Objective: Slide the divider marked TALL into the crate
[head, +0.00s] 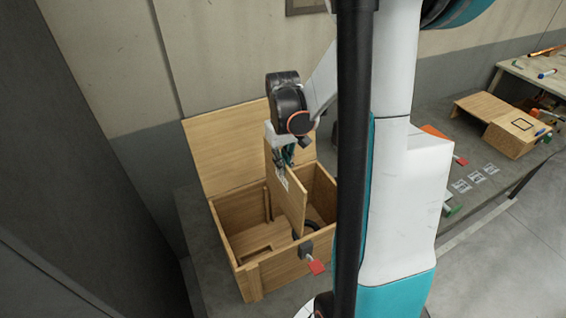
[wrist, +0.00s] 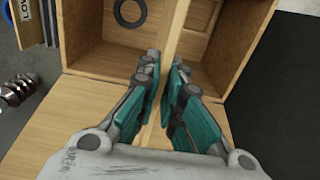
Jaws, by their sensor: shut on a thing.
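The open wooden crate (head: 247,279) stands on the grey bench, its back panel or lid upright behind it. A flat wooden divider (head: 291,206) stands upright across the crate, with its upper part above the rim. Pale marks on its face are too small to read. My gripper (head: 284,163) is shut on its upper edge. In the wrist view my gripper (wrist: 167,62) pinches the divider (wrist: 174,28), which runs between the crate's two sides (wrist: 93,54). Its lower edge is hidden, so I cannot tell how deep it sits.
A black ring (wrist: 130,11) lies in one crate compartment. A red-ended part (head: 316,267) sticks out at the crate's front. A panel lettered LOW (wrist: 25,14) shows at the wrist view's corner. A wooden box (head: 514,134) and small tools lie at the right.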

